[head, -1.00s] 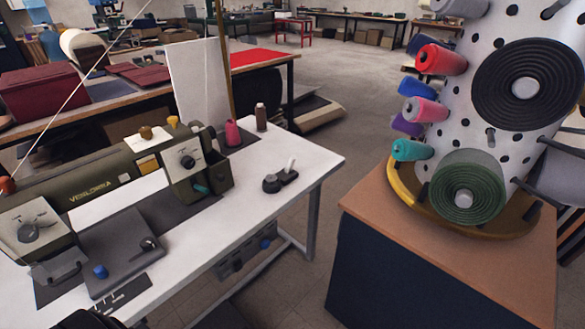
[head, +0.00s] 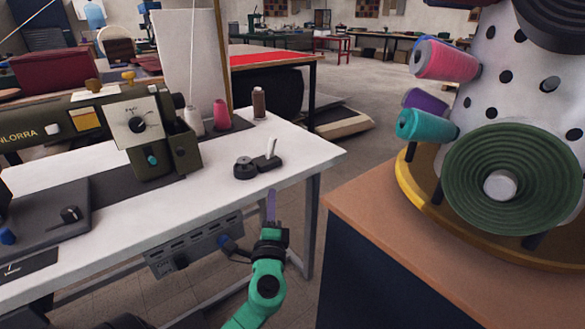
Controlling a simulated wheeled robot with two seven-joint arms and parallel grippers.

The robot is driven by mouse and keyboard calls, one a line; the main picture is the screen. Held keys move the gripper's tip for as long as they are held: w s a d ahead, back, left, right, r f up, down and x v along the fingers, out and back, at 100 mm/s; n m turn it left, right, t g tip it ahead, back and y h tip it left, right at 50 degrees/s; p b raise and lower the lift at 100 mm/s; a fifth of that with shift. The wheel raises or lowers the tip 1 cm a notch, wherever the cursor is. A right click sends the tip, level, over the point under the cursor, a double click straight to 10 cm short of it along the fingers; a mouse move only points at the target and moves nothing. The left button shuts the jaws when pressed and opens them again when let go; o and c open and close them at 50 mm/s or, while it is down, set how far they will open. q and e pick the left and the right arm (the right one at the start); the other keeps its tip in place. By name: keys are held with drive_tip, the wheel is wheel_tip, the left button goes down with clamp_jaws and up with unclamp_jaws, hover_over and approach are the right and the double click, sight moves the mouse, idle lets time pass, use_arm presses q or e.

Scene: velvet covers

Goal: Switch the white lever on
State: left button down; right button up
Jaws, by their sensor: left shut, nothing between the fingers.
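The white lever (head: 271,147) stands up, slightly tilted, from a small dark base (head: 262,164) near the right end of the white sewing table (head: 312,149). A round black knob (head: 244,167) sits beside it to the left. My left gripper (head: 271,194) is at the table's front edge, below and in front of the lever, pointing up. Its fingers are together with nothing between them, and it appears apart from the lever. My right gripper is not in view.
An olive sewing machine (head: 139,126) stands on the table at left, with pink (head: 221,115) and brown (head: 259,103) thread spools behind. A grey control box (head: 195,245) hangs under the table. A wooden-topped cabinet (head: 345,201) with a spool rack stands at right. A floor gap separates them.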

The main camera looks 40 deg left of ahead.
sight(272, 144)
use_arm(q)
drive_tip(key=shift+s+d+r+t+y, duration=0.15)
drive_tip(key=shift+s+r+y, duration=0.1)
drive_tip(key=shift+r, duration=0.4)
drive_tip(key=shift+s+d+r+t+y, duration=0.15)
drive_tip(key=shift+r+y, duration=0.1)
drive_tip(key=shift+r, duration=0.35)
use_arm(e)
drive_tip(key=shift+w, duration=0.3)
use_arm(q)
drive_tip(key=shift+w+a, duration=0.1)
drive_tip(key=shift+a, duration=0.05)
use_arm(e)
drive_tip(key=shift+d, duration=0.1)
use_arm(q)
drive_tip(key=p+x, duration=0.3)
drive_tip(key=x, duration=1.1)
drive_tip(key=shift+f, duration=0.1)
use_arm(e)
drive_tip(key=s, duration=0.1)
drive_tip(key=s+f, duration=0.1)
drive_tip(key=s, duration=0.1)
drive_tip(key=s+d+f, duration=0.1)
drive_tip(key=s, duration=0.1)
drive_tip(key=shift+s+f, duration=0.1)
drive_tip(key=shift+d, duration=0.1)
